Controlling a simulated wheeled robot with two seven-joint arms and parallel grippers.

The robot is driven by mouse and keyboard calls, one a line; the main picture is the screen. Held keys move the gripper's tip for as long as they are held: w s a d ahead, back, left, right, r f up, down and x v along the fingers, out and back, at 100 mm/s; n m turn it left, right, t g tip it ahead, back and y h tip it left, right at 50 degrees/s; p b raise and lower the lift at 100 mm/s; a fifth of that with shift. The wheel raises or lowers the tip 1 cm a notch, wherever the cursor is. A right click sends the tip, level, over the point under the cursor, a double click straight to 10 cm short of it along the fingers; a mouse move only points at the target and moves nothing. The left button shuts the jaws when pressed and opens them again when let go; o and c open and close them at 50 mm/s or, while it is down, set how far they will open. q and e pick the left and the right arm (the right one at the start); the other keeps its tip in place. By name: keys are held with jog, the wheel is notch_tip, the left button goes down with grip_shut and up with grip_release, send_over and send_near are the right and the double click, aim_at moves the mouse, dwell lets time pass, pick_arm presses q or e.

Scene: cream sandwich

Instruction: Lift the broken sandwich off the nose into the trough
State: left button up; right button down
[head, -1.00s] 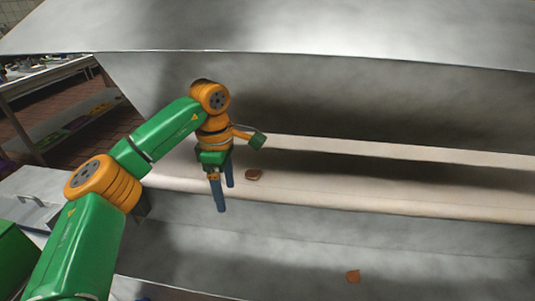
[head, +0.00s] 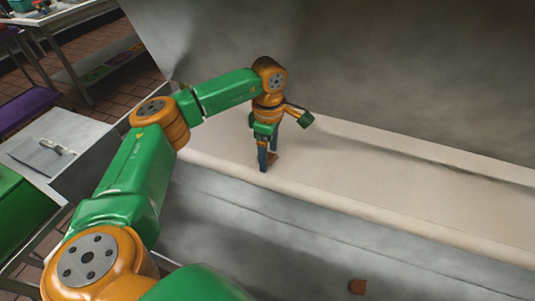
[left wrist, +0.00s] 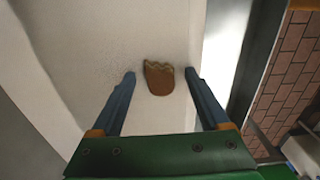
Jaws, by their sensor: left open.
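A brown broken sandwich (head: 273,157) lies on the pale belt (head: 400,184), near its rounded front edge, the nose. My left gripper's fingers partly hide it in the head view. In the left wrist view the sandwich (left wrist: 159,78) shows whole, with one jagged edge, between the spread fingertips and touching neither as far as I can see. My left gripper (head: 267,163) is open and points down over it. The grey metal trough (head: 300,248) runs below the nose. Another brown piece (head: 357,286) lies in it. My right gripper is not in view.
A tall grey metal panel (head: 400,75) stands behind the belt. A metal surface with a handle-like item (head: 55,147) is at the left, with a table beyond on a red tiled floor (head: 110,50). The belt to the right of my gripper is clear.

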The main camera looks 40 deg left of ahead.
pick_arm(q)
jog(key=shift+s, duration=0.1)
jog(key=c, duration=0.9)
grip_shut()
jog(key=shift+r, duration=0.1)
